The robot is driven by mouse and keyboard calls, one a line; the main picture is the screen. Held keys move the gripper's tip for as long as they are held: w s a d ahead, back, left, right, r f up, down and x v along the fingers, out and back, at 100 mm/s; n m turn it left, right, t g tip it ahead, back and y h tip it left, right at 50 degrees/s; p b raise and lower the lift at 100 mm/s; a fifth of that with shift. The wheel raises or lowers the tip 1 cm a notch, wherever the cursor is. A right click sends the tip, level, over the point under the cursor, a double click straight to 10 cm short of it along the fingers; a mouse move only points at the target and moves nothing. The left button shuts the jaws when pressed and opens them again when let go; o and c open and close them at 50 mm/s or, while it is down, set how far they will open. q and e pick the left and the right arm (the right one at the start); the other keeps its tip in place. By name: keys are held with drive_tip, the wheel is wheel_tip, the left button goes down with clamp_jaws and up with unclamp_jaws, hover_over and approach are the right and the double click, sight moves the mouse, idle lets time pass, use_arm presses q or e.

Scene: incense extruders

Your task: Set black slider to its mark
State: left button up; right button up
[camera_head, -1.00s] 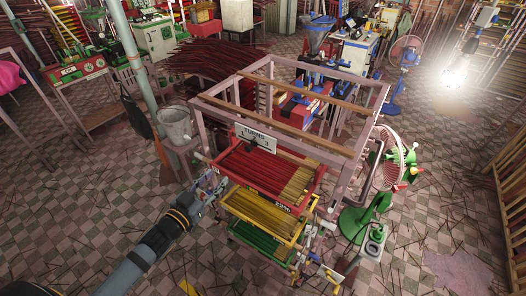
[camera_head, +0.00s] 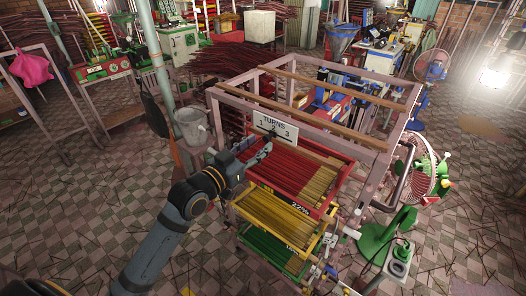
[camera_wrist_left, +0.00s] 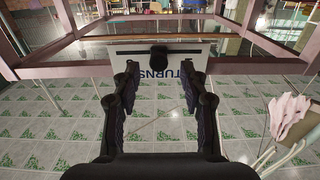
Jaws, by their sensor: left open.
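The white sign (camera_head: 290,131) marked TURNS with 1, 2, 3 hangs on the front of the pinkish rack. In the left wrist view the sign (camera_wrist_left: 200,51) has a dark slot along it, and the black slider (camera_wrist_left: 158,57) sits at the slot. My left gripper (camera_head: 266,151) is at the sign's lower left in the head view. In the left wrist view its fingers (camera_wrist_left: 160,76) are open and empty, with the slider ahead, between and slightly beyond the fingertips. The fingers hide part of the sign's numbers there. My right gripper is not in view.
Red (camera_head: 333,194), yellow (camera_head: 310,243) and green (camera_head: 263,260) trays of sticks sit below the sign. A metal bucket (camera_head: 192,127) stands left of the rack. A green fan (camera_head: 428,178) is at the right. The tiled floor at the left is mostly open, with scattered sticks.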

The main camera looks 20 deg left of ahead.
sight(269, 137)
use_arm(q)
drive_tip(key=shift+w+d+r, duration=0.15)
drive_tip(key=shift+w+d, duration=0.15)
drive_tip(key=shift+w, duration=0.3)
drive_tip(key=shift+x, duration=0.75)
drive_tip(key=shift+c, duration=0.2)
clamp_jaws()
